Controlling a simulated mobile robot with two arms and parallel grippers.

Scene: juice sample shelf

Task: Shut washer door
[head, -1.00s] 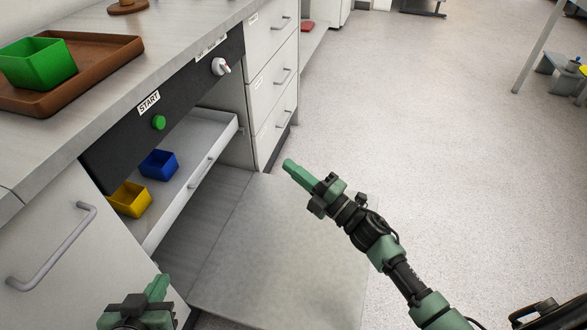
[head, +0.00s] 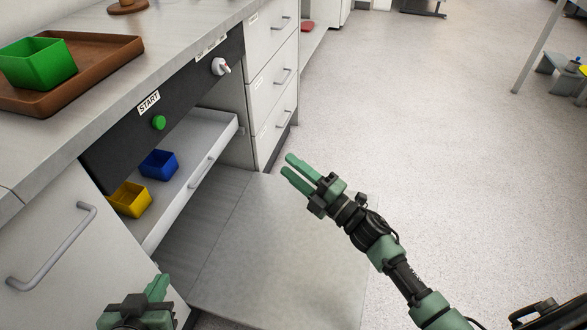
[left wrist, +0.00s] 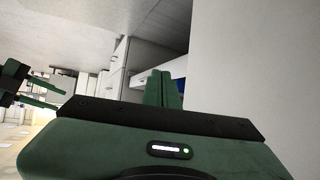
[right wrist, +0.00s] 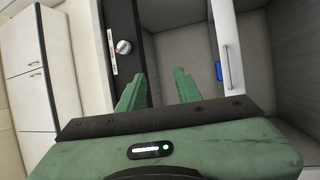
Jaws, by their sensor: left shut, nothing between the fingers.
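The washer door (head: 290,255) is open, folded down flat and low in front of the washer's cavity. Above it a grey rack (head: 214,140) is partly pulled out. It holds a yellow box (head: 130,200) and a blue box (head: 159,165). My right gripper (head: 288,165) is open and empty above the door, right of the rack; it also shows in the right wrist view (right wrist: 160,75). My left gripper (head: 160,284) is shut and empty near the bottom edge, in front of the left cabinet; it also shows in the left wrist view (left wrist: 162,76).
The black panel above the rack has a green START button (head: 158,123) and a white knob (head: 221,67). A brown tray (head: 110,83) with a green box (head: 38,62) sits on the counter. A cabinet with a handle (head: 55,245) is at left, drawers (head: 268,90) behind.

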